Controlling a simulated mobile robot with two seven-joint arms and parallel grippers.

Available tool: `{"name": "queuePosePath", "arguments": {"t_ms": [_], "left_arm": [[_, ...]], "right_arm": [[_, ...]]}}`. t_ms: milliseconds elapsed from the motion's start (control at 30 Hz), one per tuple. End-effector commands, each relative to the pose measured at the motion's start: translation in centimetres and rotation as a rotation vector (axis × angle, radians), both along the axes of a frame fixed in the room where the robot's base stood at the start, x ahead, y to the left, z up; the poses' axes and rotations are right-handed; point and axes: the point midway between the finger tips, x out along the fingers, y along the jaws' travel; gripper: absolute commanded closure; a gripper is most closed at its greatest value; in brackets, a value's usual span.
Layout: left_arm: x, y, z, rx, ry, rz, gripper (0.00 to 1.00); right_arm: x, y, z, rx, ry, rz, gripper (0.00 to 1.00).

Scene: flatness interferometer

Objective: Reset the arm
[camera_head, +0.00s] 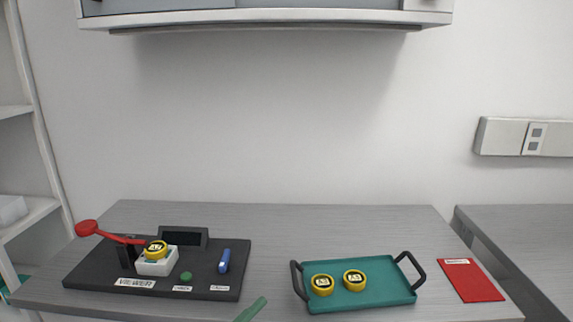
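The red arm (112,236) is on the black viewer base (215,260) at the left of the table. Its round red knob sticks up to the left, and its bar slopes down to the right over a black post (127,256). The bar's right end reaches the yellow-rimmed piece (155,251) on the white block (157,267); I cannot tell whether they touch. A green button (186,276) and a blue switch-like part (224,261) are on the base, with a dark display (183,237) behind. Neither gripper can be made out.
A teal tray (388,288) with black handles holds two yellow-rimmed pieces (321,283) (354,280). A red mat (470,280) lies to its right. A green strip (251,310), unclear what, shows at the front edge. A cabinet (265,18) hangs above. The table's back middle is clear.

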Motion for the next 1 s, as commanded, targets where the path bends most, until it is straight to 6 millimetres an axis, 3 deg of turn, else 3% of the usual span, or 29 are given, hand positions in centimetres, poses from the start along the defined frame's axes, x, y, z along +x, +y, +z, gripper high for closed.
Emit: {"name": "queuePosePath", "arguments": {"t_ms": [167, 300, 400, 500, 600, 700, 1000], "left_arm": [[-3.2, 4.9, -7.9, -0.264, 0.493, 0.224, 0.00], [-8.3, 8.6, -14.6, -0.451, 0.863, 0.404, 0.00], [-12.9, 10.5, -18.5, -0.563, 1.092, 0.524, 0.00], [-17.1, 11.8, -21.2, -0.646, 1.264, 0.620, 0.00], [-19.9, 12.5, -22.7, -0.697, 1.372, 0.682, 0.00], [-21.3, 12.8, -23.3, -0.721, 1.420, 0.711, 0.00], [-21.5, 12.8, -23.5, -0.724, 1.429, 0.716, 0.00]], "right_arm": [[0.1, -0.1, 1.0, 0.000, -0.002, -0.002, 0.02], [0.1, -0.1, 1.6, 0.000, -0.004, -0.003, 0.02], [0.1, -0.1, 2.0, -0.001, -0.005, -0.004, 0.02], [0.1, -0.1, 2.2, 0.000, -0.006, -0.005, 0.02], [0.1, -0.2, 2.3, -0.001, -0.006, -0.005, 0.02], [0.1, -0.2, 2.3, -0.001, -0.005, -0.005, 0.02], [0.1, -0.2, 2.3, -0.002, -0.005, -0.006, 0.02]]}}
